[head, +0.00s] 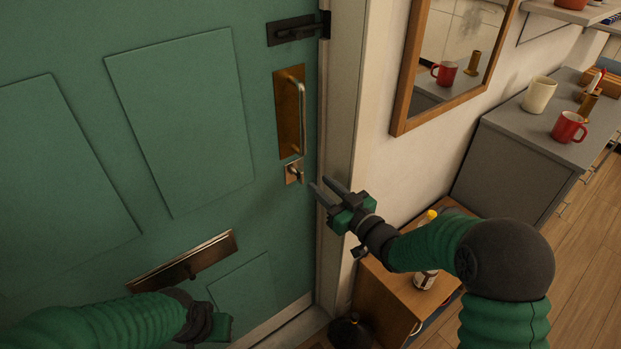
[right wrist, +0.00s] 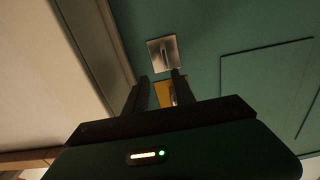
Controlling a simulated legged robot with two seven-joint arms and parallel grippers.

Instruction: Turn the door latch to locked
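The green door (head: 180,120) fills the left of the head view. Its small latch plate (head: 293,170) with a turn knob sits just below the brass pull handle (head: 291,110). The latch plate also shows in the right wrist view (right wrist: 163,53), just beyond the fingertips, its knob a thin bar. My right gripper (head: 325,188) is open and empty, right of the latch and apart from it in the head view. Its two fingers also show in the right wrist view (right wrist: 160,82) with a gap between them. My left gripper (head: 215,325) is low by the door; its fingers are not clear.
A dark bolt (head: 298,28) is at the door's upper edge and a mail slot (head: 183,260) is lower down. The door frame (head: 340,120) stands close behind my right gripper. A wooden cabinet (head: 393,301) with a bottle and a grey counter (head: 520,140) with mugs are right.

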